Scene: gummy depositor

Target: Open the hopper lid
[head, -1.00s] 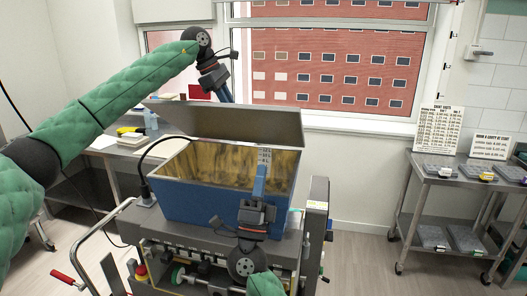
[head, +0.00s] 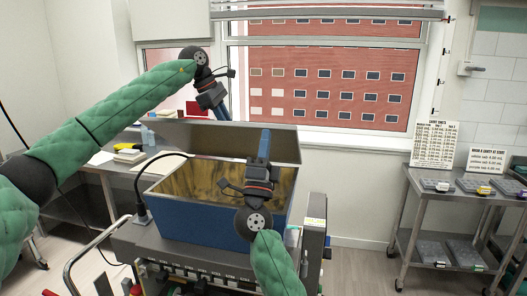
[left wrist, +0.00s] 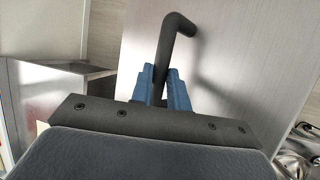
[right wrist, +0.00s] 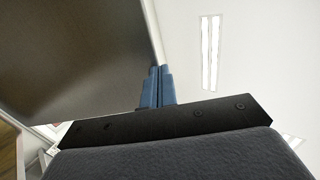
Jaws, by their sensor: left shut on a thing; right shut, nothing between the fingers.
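The hopper (head: 205,222) is a blue box with a yellowish inside, and its top is open to view. Its grey lid (head: 215,140) stands raised along the back edge, tilted. My left gripper (head: 222,112) is behind the lid, its fingertips partly hidden. In the left wrist view its blue fingers (left wrist: 160,90) are shut on a black bent handle (left wrist: 170,38) against a grey panel. My right gripper (head: 264,140) is shut and empty, above the hopper in front of the lid's right part. In the right wrist view its fingers (right wrist: 157,88) are beside the lid's dark face (right wrist: 70,55); contact is unclear.
A grey machine body (head: 180,255) carries the hopper. A black cable (head: 150,175) runs at its left. A table (head: 110,165) stands behind left. A metal cart (head: 400,210) with trays and signs is at right, with open floor between.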

